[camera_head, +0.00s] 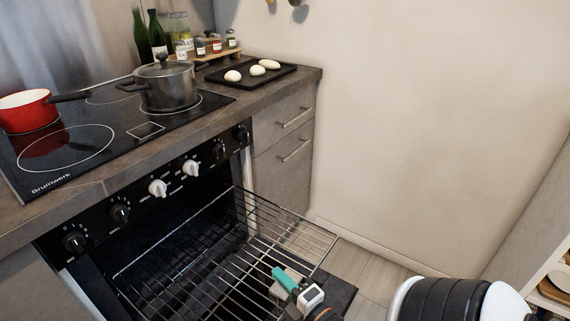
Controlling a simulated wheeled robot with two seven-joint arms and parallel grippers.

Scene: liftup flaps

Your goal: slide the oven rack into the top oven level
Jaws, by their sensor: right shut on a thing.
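The oven rack (238,264) is a silver wire grid. Its far left part reaches into the dark oven (112,232), and its near right part sticks out over the lowered oven door (342,295). My right gripper (284,283), with a teal finger pad, is shut on the rack at its near part. I cannot tell exactly which wire it grips or which level the rack is at, as the oven interior is dark. My left gripper is not in view.
A red pan (28,112) and a lidded grey pot (170,88) stand on the cooktop above the oven. A black tray (262,76) with white pieces is on the counter. Drawers (285,125) stand right of the oven. Floor (370,272) shows beside the door.

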